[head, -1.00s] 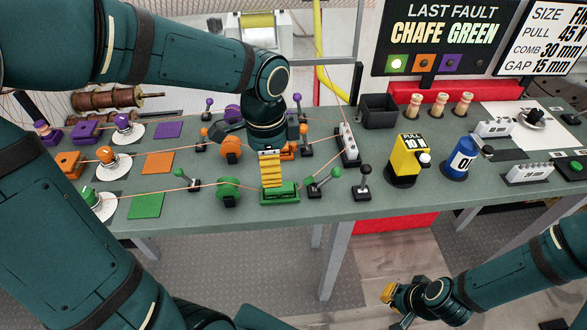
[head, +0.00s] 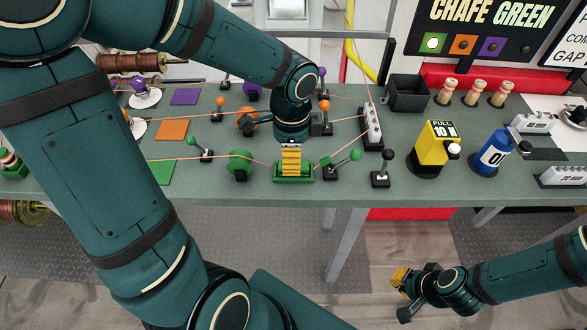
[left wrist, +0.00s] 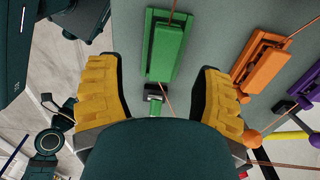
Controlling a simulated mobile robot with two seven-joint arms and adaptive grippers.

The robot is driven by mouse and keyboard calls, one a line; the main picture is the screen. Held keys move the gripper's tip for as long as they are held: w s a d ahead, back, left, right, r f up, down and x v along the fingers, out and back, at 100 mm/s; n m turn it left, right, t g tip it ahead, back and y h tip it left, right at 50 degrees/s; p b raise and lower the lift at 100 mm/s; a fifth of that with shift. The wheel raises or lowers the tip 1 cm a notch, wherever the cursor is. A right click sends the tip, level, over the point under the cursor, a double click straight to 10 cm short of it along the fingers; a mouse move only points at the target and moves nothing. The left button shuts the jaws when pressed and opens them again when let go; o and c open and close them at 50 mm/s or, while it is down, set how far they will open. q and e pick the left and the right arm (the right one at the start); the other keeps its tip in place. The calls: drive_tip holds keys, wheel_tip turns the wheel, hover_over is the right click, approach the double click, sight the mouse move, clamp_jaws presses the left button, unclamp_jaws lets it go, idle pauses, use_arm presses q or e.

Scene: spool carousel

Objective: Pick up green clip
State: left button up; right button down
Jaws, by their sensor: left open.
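The green clip (head: 293,178) is a long green block on the workbench, with a thin orange thread running to it. In the left wrist view the clip (left wrist: 166,45) lies lengthwise beyond the fingertips, roughly centred in the gap between them. My left gripper (head: 291,160), with yellow finger pads, points down over the clip in the head view; the pads hide part of it. In the left wrist view the fingers of the left gripper (left wrist: 160,75) are wide apart and nothing is between them. My right gripper (head: 402,292) hangs low in front of the bench, away from the clip.
An orange clip (left wrist: 259,66) and a purple clip (left wrist: 304,88) lie alongside in the wrist view. A black-knobbed lever (head: 382,168) stands farther right.

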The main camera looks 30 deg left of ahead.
use_arm(q)
drive_tip(key=f, duration=0.1)
drive_tip(key=f+b, duration=0.1)
drive_tip(key=f, duration=0.2)
drive_tip(key=shift+w+a+f, duration=0.15)
drive_tip(key=shift+a+f, duration=0.15)
drive_tip(key=shift+f, duration=0.1)
clamp_jaws()
